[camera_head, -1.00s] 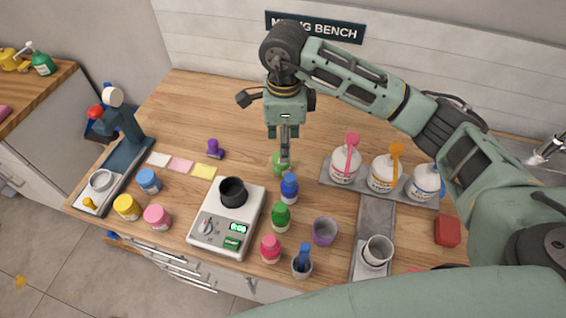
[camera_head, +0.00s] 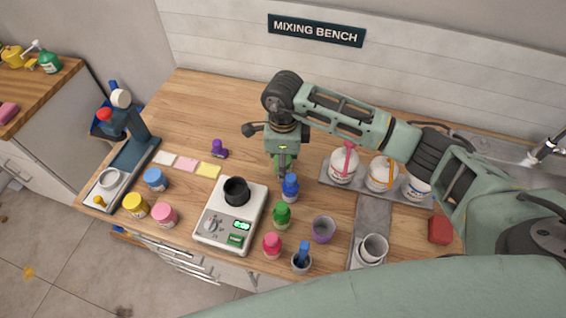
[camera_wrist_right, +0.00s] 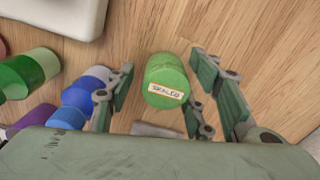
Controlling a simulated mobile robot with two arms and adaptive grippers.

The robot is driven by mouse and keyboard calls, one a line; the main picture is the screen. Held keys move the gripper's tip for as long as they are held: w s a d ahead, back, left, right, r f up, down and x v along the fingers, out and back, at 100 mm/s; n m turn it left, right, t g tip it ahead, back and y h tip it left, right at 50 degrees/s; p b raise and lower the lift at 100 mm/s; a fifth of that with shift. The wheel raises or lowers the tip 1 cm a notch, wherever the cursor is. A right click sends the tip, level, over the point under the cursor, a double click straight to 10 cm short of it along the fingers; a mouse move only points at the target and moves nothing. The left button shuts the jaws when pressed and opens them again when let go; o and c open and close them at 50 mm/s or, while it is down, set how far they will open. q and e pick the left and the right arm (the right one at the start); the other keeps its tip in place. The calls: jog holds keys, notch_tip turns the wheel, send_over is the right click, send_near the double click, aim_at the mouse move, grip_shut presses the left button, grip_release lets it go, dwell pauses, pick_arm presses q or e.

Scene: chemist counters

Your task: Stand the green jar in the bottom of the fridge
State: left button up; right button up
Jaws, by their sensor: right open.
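The green jar (camera_wrist_right: 165,82) stands on the wooden bench in the right wrist view, with a pale label that seems to read "SEALED". My right gripper (camera_wrist_right: 163,92) is open, its fingers spread on both sides of the jar, and I see gaps between them. In the head view my right gripper (camera_head: 282,168) points down at the bench behind the blue bottle, and it hides most or all of the jar. My left gripper is out of view. I cannot make out a fridge in these views.
A blue bottle (camera_head: 290,187) and a green bottle (camera_head: 282,214) stand close in front of the gripper. A white scale (camera_head: 216,222) with a black cup is to the left. Large white bottles (camera_head: 343,168) stand to the right. The bench behind is clear.

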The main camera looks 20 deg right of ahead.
jog(key=shift+c, duration=0.5)
grip_shut()
jog(key=shift+r, duration=0.15)
jog(key=shift+r, duration=0.3)
notch_tip(320, 180, up, 8)
jog(key=b, duration=0.3)
jog(key=shift+r, duration=0.25)
notch_tip(320, 180, up, 7)
jog(key=s+d+f+n+b, duration=0.1)
jog(key=s+d+f+n, duration=0.1)
jog(key=s+n, duration=0.4)
jog(key=s+d+f+n+b, duration=0.1)
jog(key=s+n, duration=0.6)
jog(key=n, duration=0.9)
jog(key=shift+s+d+f, duration=0.15)
jog(key=shift+d+f, duration=0.45)
jog(key=shift+f, duration=0.8)
